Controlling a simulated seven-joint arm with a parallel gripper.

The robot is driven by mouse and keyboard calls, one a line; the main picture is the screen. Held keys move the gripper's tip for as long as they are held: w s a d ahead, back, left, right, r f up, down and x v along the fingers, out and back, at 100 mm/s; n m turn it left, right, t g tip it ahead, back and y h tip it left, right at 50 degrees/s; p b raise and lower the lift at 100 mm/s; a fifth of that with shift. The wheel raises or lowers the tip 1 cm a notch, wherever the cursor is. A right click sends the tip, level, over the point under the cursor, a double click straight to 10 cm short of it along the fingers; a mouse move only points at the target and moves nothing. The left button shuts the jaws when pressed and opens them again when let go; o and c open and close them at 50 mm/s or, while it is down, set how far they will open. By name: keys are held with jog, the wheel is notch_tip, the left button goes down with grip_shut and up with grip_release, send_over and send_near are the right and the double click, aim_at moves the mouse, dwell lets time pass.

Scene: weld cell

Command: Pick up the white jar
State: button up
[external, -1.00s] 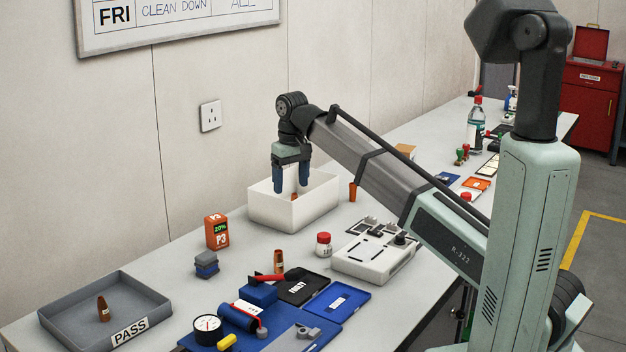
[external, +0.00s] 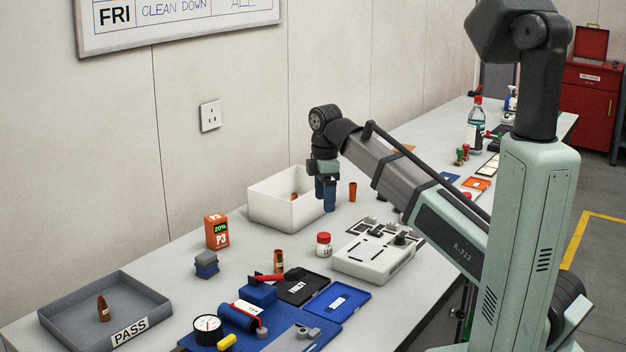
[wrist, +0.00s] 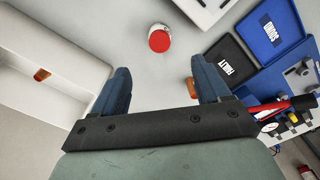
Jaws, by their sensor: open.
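The white jar (external: 323,250) has a red lid and a small label. It stands upright on the bench, left of the white fixture box. In the wrist view the jar (wrist: 159,39) shows from above, lid toward me, ahead of the fingers and roughly centred between them. My gripper (external: 327,207) points down beside the right end of the white bin, above and behind the jar. In the wrist view my gripper (wrist: 163,85) has its two blue fingers wide apart with nothing between them.
The white bin (external: 285,215) holds an orange-brown piece. A white fixture box (external: 372,264) stands close right of the jar. An orange cup (external: 352,191) stands behind.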

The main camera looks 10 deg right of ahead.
aim_at(324, 235)
jog(key=shift+n, duration=0.4)
jog(key=shift+f, duration=6.9)
jog(key=shift+w, duration=0.1)
jog(key=c, duration=1.2)
jog(key=shift+o, duration=0.2)
jog(key=shift+r, duration=0.15)
